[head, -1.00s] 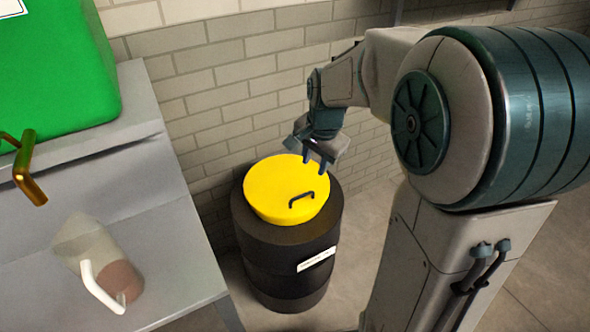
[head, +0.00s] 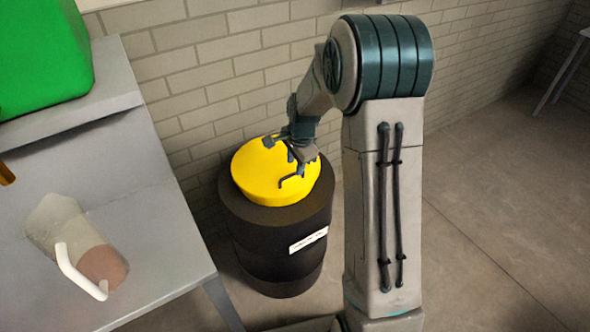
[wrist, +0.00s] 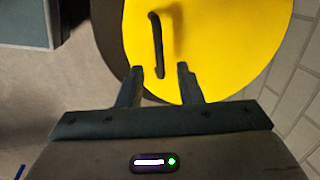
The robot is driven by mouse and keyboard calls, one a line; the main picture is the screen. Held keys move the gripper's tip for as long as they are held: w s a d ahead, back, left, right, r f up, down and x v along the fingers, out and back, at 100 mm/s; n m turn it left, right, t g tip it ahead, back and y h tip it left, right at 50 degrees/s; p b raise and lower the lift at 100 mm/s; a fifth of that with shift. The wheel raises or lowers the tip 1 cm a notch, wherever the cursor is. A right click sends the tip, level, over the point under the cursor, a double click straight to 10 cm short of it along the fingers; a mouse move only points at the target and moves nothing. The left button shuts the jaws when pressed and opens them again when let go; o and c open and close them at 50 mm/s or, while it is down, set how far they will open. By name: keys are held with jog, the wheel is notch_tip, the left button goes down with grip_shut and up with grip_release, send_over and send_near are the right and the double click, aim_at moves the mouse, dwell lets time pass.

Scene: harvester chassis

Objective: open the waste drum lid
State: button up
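The waste drum (head: 265,235) is black with a white label and stands on the floor against the brick wall. Its round yellow lid (head: 255,180) lies on top and is closed; the lid also shows in the wrist view (wrist: 220,45). A thin black handle (head: 291,180) rises from the lid; in the wrist view the handle (wrist: 157,42) lies just ahead of my fingertips, nearer the left one. My gripper (wrist: 160,70) is open and empty, with its two fingers apart over the lid's edge. In the head view my gripper (head: 300,160) partly hides the lid.
A grey bench (head: 150,240) stands to the left, close to the drum. On it are a clear jug with a white handle (head: 75,270) and a green container (head: 40,50). The brick wall (head: 200,80) is close behind the drum.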

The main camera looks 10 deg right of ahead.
jog(key=shift+w+a+f, duration=0.1)
jog(key=shift+w+f, duration=0.1)
jog(key=shift+f, duration=0.65)
jog(key=shift+w+f, duration=0.15)
jog(key=shift+f, duration=0.65)
